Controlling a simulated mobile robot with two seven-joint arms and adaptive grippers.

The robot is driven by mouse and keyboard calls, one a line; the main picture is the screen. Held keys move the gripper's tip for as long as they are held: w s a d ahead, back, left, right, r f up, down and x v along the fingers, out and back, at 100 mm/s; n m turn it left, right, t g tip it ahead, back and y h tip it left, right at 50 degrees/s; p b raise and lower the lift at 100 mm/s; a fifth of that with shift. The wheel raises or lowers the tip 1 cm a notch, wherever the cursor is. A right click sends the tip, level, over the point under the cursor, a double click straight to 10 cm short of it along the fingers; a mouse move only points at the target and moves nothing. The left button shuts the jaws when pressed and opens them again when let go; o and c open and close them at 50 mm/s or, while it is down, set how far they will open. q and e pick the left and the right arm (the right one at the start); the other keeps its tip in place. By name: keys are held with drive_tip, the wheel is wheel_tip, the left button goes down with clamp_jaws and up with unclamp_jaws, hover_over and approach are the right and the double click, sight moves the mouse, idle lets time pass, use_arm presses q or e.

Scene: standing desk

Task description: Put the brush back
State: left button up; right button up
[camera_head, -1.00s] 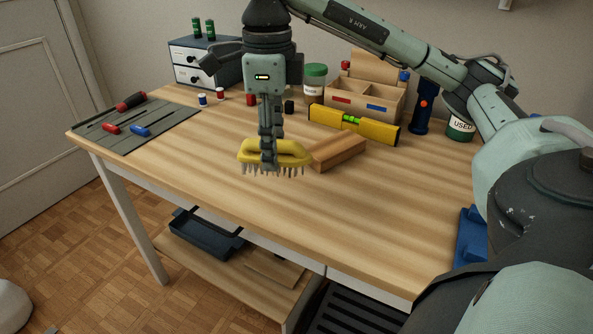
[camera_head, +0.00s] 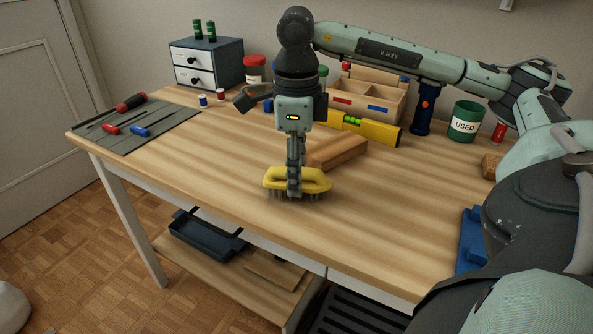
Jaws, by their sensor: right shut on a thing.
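The yellow brush (camera_head: 318,178) has dark bristles pointing down. My right gripper (camera_head: 294,183) points straight down and is shut on the middle of the brush's handle. The brush is level, over the middle of the desk and in front of a wooden block (camera_head: 340,150). I cannot tell whether its bristles touch the desktop. My left gripper is out of view.
A yellow spirit level (camera_head: 378,131), a wooden organiser (camera_head: 392,107), a blue upright tool (camera_head: 424,112) and a green "USED" cup (camera_head: 464,123) stand behind. A grey tool mat (camera_head: 165,117) lies left. The desktop's (camera_head: 220,175) front left is clear.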

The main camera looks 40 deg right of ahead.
drive_tip(key=shift+f, duration=0.1)
drive_tip(key=o, duration=1.1)
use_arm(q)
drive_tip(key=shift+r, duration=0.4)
use_arm(e)
drive_tip(key=shift+r, duration=0.35)
wheel_tip(320, 180, up, 8)
drive_tip(key=shift+f+p, duration=0.2)
drive_tip(key=shift+p, duration=0.6)
use_arm(q)
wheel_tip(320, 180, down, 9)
drive_tip(key=p, duration=0.2)
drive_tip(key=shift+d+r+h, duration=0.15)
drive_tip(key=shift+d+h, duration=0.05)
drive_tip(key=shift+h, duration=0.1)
use_arm(e)
wheel_tip(320, 180, up, 4)
drive_tip(key=shift+r, duration=0.1)
